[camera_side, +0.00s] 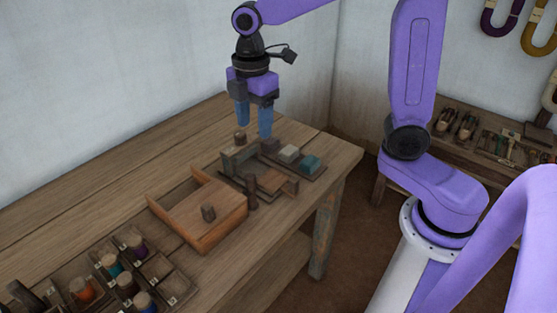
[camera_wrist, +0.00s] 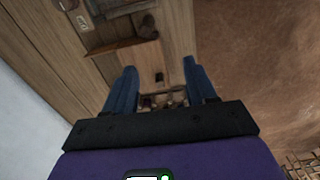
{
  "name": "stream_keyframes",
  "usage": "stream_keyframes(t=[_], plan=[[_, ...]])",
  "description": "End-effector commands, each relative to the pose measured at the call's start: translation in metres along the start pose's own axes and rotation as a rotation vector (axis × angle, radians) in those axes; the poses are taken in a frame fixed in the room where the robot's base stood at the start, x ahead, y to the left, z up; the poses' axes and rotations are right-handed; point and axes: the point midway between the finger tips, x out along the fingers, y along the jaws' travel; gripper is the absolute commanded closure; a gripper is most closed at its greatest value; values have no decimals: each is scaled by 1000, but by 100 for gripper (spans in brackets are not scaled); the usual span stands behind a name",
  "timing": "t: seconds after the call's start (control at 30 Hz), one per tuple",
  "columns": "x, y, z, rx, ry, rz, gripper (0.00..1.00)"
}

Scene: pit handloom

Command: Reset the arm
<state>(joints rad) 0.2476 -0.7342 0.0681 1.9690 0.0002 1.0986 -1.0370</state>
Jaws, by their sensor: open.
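My gripper (camera_side: 254,122) is open and empty, its blue fingers pointing down above the right part of the wooden bench (camera_side: 100,160). The fingers are apart, and in the side view they hang just above and behind a small wooden stand with a dark knob (camera_side: 240,139). In the wrist view my gripper (camera_wrist: 157,80) shows two spread blue fingers with nothing between them but the scene beyond. Whether the fingertips touch anything cannot be told, but they look clear.
A wooden drawer box (camera_side: 205,215) with a knob stands mid-bench. A tray with a pale block (camera_side: 289,153) and a teal block (camera_side: 309,164) sits at the bench's right end. A compartment tray (camera_side: 158,268) holds several coloured spools. A shelf (camera_side: 470,150) stands behind; the bench's back left is clear.

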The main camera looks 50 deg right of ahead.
Motion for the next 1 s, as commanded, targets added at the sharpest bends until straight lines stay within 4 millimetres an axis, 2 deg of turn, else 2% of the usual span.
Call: stream_keyframes(t=[0.03, 0.37, 0.7, 0.9, 1.0], plan=[[1, -13, 0, 16, 1, 1, 44], [12, -92, 10, 166, 10, 6, 44], [27, -176, 39, 319, 20, 5, 44], [36, -212, 57, 391, 25, 2, 44], [39, -223, 62, 413, 25, 1, 44]])
